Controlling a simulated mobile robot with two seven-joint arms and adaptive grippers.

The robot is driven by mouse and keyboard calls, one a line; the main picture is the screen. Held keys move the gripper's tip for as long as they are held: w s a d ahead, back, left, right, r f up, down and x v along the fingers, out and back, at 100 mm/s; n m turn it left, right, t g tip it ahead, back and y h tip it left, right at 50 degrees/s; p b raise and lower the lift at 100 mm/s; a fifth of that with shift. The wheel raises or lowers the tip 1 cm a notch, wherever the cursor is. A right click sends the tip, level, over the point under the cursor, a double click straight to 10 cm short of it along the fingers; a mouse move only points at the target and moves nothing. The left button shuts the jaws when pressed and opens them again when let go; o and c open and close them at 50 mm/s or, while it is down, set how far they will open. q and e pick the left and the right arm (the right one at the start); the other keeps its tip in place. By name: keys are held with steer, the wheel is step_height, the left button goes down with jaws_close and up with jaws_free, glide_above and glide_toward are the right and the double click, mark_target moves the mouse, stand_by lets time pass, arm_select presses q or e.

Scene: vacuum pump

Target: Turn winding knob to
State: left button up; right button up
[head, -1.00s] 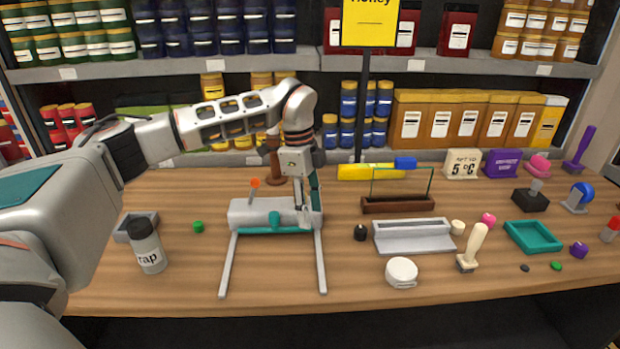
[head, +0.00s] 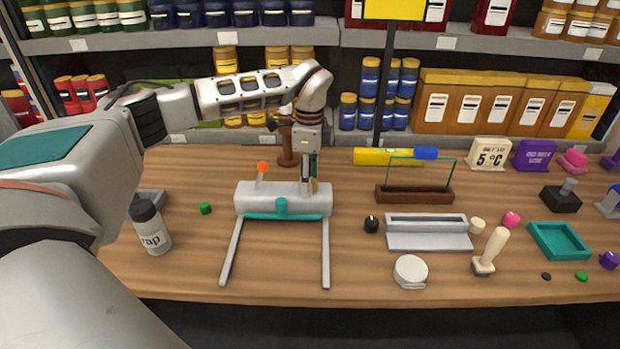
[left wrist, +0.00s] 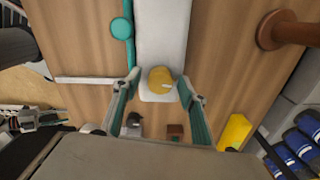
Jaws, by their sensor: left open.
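The grey vacuum pump (head: 252,200) lies on the wooden table, with a teal bar and knob (head: 281,205) along its front, an orange-tipped lever (head: 262,168) on top and two long grey legs. A round yellow knob (left wrist: 159,79) with a small pale mark sits on the pump's right end. My left gripper (head: 307,188) is over that end, pointing down. In the left wrist view its fingers (left wrist: 160,82) are open, one on each side of the yellow knob; contact cannot be told. A grey gripper-like part (left wrist: 40,118), apparently my right gripper, shows at the lower left, its jaws unclear.
A brown stand (head: 287,150) rises close behind the pump. A glass-topped brown holder (head: 415,195), a grey tray (head: 428,238) and a black knob (head: 371,224) are to the right. A labelled bottle (head: 150,228) stands at left. Table in front of the pump is clear.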

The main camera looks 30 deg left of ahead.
arm_select(q)
steer(key=shift+f, duration=0.1)
steer(key=c, duration=1.1)
